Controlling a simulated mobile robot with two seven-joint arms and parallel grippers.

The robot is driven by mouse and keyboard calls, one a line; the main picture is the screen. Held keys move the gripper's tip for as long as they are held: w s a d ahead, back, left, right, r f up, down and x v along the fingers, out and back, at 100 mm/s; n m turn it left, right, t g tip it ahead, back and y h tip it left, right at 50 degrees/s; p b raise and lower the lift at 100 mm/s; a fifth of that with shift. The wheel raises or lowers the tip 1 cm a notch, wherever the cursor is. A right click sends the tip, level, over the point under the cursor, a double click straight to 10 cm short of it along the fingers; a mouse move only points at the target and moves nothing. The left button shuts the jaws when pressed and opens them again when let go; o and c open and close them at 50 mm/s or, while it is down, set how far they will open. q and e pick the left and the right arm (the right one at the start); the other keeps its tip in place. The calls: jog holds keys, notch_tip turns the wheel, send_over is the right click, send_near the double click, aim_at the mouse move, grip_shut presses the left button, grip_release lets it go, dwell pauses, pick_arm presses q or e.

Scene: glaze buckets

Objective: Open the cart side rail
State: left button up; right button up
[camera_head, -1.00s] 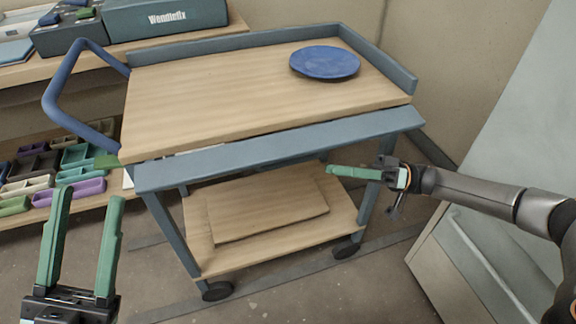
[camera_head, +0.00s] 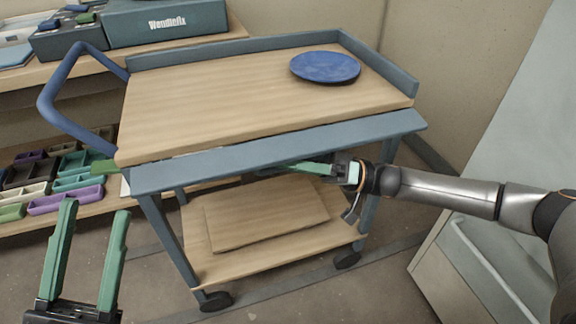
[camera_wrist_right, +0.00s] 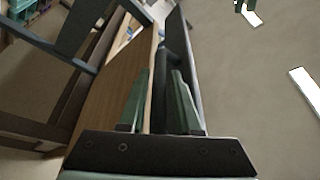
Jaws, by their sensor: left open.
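The cart's blue-grey side rail (camera_head: 270,151) runs along the near long edge of the wooden top (camera_head: 250,95), slightly below it and leaning outward. It also shows in the right wrist view as a dark bar (camera_wrist_right: 184,65) beside the wooden top. My right gripper (camera_head: 285,166) is just under the rail's right half, partly hidden by it. In the right wrist view its fingers (camera_wrist_right: 160,76) are apart, with the right finger close to the rail; I cannot tell if they touch. My left gripper (camera_head: 96,208) is open and empty, in front of the cart's left end.
A blue disc (camera_head: 325,67) lies on the top's far right. The blue handle (camera_head: 52,100) curves out at the cart's left. Below is a wooden lower shelf (camera_head: 200,265). A shelf with small trays (camera_head: 65,200) is behind left. A pale cabinet (camera_head: 500,190) stands right.

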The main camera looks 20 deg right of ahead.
jog(key=shift+a, duration=0.1)
grip_shut()
dwell(0.4)
pick_arm(q)
notch_tip(320, 180, up, 9)
jog(key=p, duration=0.9)
pick_arm(e)
jog(key=r+m, duration=0.1)
jog(key=m+t+h, duration=0.1)
jog(key=m, duration=0.1)
jog(key=shift+s+r, duration=0.3)
jog(key=shift+r, duration=0.1)
jog(key=m+p, duration=0.1)
jog(key=p, duration=0.1)
jog(key=shift+s+m+h+p, duration=0.1)
jog(key=shift+m+h+p, duration=0.2)
jog(key=shift+m+p, duration=0.1)
jog(key=shift+f, duration=0.1)
pick_arm(q)
jog(key=w+a+f+n+y, duration=0.2)
jog(key=w+f+n+y, duration=0.2)
jog(key=f+y, duration=0.1)
jog(key=shift+w+f+y, duration=0.4)
jog(key=shift+y, duration=0.2)
